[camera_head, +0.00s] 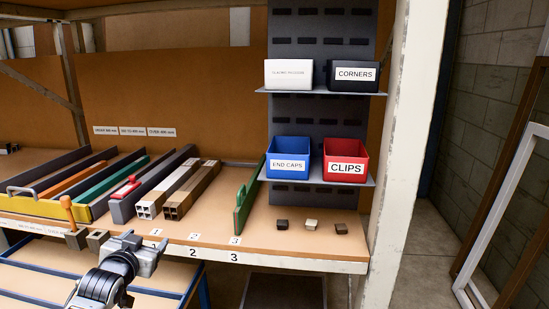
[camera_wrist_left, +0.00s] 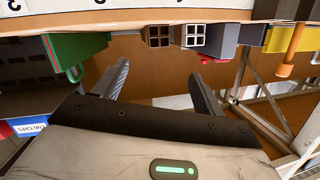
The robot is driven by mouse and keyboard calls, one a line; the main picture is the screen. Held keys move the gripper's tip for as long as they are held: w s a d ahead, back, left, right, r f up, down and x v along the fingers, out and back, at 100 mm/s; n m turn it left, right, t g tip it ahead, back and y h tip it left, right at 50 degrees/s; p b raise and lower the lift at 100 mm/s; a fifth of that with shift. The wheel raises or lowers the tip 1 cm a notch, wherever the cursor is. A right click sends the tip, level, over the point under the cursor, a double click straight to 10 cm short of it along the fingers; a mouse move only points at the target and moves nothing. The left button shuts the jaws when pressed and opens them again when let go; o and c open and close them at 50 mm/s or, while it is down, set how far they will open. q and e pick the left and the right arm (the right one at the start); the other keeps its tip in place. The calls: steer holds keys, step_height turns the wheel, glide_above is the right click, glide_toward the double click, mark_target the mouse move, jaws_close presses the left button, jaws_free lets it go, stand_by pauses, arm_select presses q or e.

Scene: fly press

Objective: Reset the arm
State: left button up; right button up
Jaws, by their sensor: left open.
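My left gripper (camera_head: 138,243) is in front of the workbench (camera_head: 300,263), near its front edge, at the lower left of the head view. In the left wrist view, which looks upside down, my left gripper (camera_wrist_left: 160,82) shows two dark fingers spread apart. Nothing is between them. The fingers appear apart from the bench and the parts on it. My right gripper is in neither view.
An orange-handled tool (camera_head: 68,208) stands at the bench's front left. Long bars and profiles (camera_head: 178,190) lie behind, beside a green upright piece (camera_head: 243,205). Three small blocks (camera_head: 311,224) lie right. A blue bin (camera_head: 289,165) and red bin (camera_head: 346,168) sit above.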

arm_select(q)
steer(key=s+d+f+g+h, duration=0.2)
steer(key=s+d+f, duration=0.7)
steer(key=s+f, duration=0.4)
steer(key=s+d+f+g+h, duration=0.1)
steer(key=s+d, duration=0.3)
steer(key=s, duration=0.6)
steer(key=s+d+f+g+h, duration=0.1)
steer(key=s+d, duration=0.3)
steer(key=s, duration=0.7)
steer(key=shift+f+g, duration=0.35)
steer(key=shift+g, duration=0.05)
